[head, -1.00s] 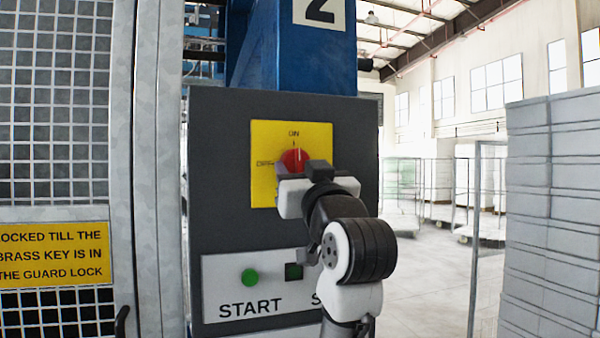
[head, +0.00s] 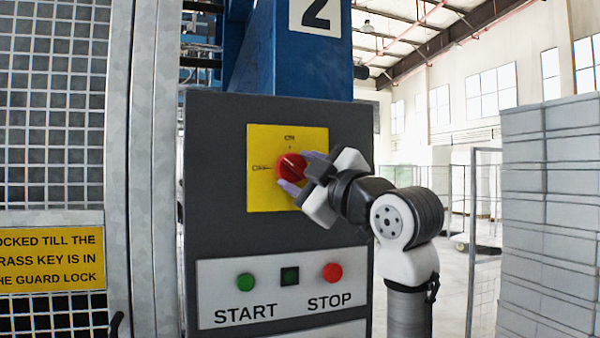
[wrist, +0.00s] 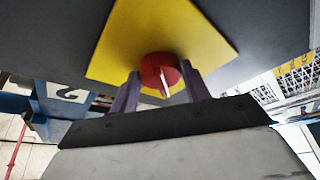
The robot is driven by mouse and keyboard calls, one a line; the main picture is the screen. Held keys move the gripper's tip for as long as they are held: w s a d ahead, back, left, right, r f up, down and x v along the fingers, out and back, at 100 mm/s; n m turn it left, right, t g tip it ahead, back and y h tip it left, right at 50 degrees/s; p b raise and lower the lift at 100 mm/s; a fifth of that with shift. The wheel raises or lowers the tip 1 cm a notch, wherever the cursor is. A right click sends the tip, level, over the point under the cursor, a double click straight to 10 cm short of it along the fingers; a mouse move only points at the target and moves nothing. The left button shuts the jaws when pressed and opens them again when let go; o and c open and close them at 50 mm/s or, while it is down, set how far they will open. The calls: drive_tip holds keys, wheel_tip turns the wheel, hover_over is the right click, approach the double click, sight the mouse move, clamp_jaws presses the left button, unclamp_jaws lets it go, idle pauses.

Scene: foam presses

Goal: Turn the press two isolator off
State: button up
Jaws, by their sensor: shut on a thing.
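The press two isolator is a red rotary knob (head: 288,172) on a yellow plate (head: 259,196), with ON marked at the top and OFF at the left. A pale line on the knob's face is slanted; I cannot tell exactly which mark it points to. My gripper (head: 303,172) reaches in from the right, rolled at a slant, its purple fingers on either side of the knob and shut on it. In the wrist view the knob (wrist: 160,72) sits between the two fingers, its pale line showing. The wrist view does not show the plate's lettering.
Below on the grey box (head: 215,170) are a green START button (head: 245,282), a dark square (head: 289,276) and a red STOP button (head: 332,272). A mesh guard door (head: 55,130) stands left, stacked grey blocks (head: 550,210) right. The floor behind is partly open.

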drive_tip(key=n, duration=0.1)
drive_tip(key=n+g, duration=0.1)
drive_tip(key=n, duration=0.2)
drive_tip(key=shift+d+r+g+p, duration=0.1)
drive_tip(key=shift+r+g+p, duration=0.15)
drive_tip(key=shift+g+p, duration=0.05)
drive_tip(key=shift+r+n+g+h, duration=0.15)
drive_tip(key=shift+n+g, duration=0.2)
drive_tip(key=shift+n, duration=0.7)
drive_tip(key=shift+n+g+h, duration=0.15)
drive_tip(key=shift+n+g, duration=0.2)
drive_tip(key=shift+n, duration=0.7)
drive_tip(key=o, duration=1)
drive_tip(key=b+v, duration=0.4)
drive_tip(key=v, duration=0.9)
drive_tip(key=shift+s+d+b, duration=0.25)
drive_tip(key=shift+d+b, duration=0.05)
